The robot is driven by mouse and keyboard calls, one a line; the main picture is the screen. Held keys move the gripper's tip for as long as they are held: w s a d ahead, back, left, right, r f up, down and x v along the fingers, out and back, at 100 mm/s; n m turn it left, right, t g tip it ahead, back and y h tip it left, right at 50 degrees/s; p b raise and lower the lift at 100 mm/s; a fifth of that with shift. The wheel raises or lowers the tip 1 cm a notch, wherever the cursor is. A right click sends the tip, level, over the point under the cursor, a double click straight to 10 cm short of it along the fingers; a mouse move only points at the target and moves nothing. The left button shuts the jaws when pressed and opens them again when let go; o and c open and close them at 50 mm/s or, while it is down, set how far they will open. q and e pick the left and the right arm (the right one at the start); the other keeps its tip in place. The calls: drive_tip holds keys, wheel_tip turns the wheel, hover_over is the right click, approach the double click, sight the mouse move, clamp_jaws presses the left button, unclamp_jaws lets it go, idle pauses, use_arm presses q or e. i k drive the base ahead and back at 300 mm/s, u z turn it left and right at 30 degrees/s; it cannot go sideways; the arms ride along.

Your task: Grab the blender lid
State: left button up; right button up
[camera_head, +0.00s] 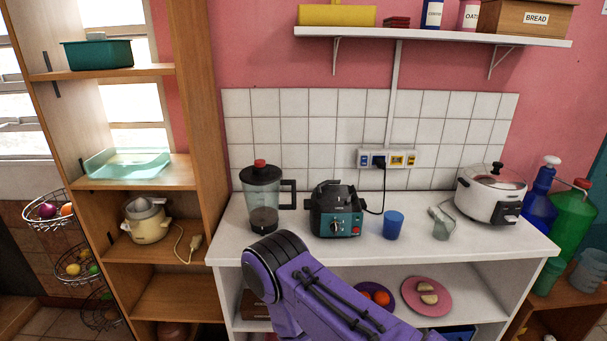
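The blender jug (263,203) stands upright on the left part of the white counter, with its handle on the right. The dark blender lid (262,174), with a red cap on it, sits on top of the jug. The teal and black blender base (336,212) stands apart, to the right of the jug. A purple arm of mine comes in from the lower right, and its dark rounded end is in front of the counter below the jug. No gripper fingers show, so neither gripper is in view.
A blue cup (393,225), a small clear cup (441,229) and a white cooker (490,196) stand to the right on the counter. A wooden shelf (206,130) rises on the left. A white wall shelf (433,36) hangs above.

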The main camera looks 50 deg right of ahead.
sight(269, 173)
drive_tip(key=z, duration=1.45)
drive_tip(key=i, duration=0.1)
drive_tip(key=u, duration=0.05)
